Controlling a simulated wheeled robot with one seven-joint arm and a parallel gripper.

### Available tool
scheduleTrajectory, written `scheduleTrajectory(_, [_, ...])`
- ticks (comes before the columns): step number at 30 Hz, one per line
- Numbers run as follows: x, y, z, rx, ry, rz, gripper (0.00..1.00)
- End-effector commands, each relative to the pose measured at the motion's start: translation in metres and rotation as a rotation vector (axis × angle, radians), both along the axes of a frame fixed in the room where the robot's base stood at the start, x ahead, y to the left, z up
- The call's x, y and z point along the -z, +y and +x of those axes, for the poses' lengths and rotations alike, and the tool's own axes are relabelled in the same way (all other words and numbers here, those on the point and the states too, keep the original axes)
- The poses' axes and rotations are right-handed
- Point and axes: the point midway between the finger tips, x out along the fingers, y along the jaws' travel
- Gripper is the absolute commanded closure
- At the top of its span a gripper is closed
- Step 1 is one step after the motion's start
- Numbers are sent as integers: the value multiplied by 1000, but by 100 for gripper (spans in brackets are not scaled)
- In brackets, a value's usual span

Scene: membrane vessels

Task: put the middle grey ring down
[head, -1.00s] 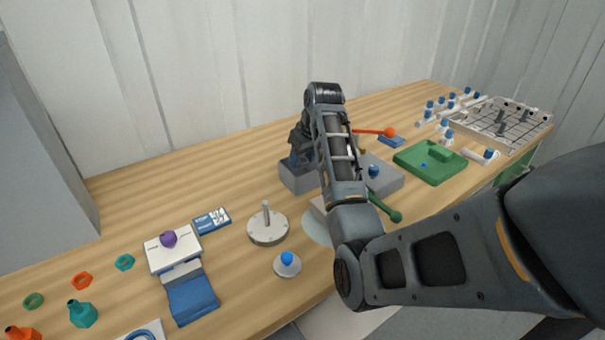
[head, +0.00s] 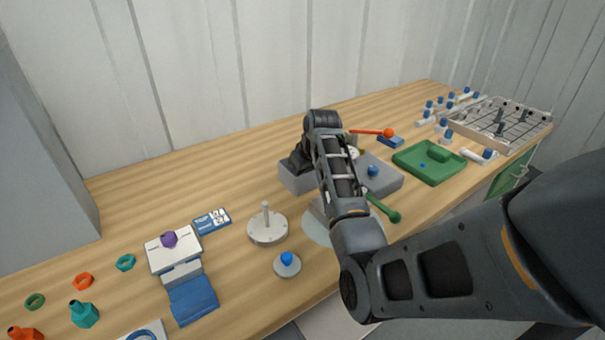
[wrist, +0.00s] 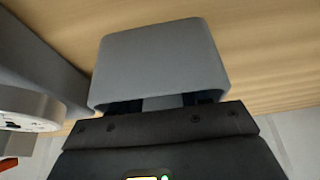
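In the wrist view a smooth grey piece with rounded corners (wrist: 160,62), which I take for the middle grey ring, sits right at my gripper (wrist: 165,102). Dark finger parts show at either side of its lower edge, and the fingertips are hidden by it. Its hole does not show from this angle. In the head view my gripper (head: 300,160) is low over a grey block (head: 297,181), partly hidden by my arm. The ring cannot be made out there.
A round plate with a post (head: 267,228) is in front to the left. A green tray (head: 430,163) lies farther right. Wood at the back left is clear.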

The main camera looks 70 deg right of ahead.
Motion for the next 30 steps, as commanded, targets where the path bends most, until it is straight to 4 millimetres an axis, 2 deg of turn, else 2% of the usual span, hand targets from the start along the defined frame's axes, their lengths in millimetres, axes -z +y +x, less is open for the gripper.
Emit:
scheduleTrajectory(3, [2,1,-1,0,4,3,44])
scheduleTrajectory(10, [2,1,-1,-1,5,5,44])
scheduleTrajectory(14, [-6,2,-2,0,4,3,44])
scheduleTrajectory(30, [-99,20,-33,0,1,1,44])
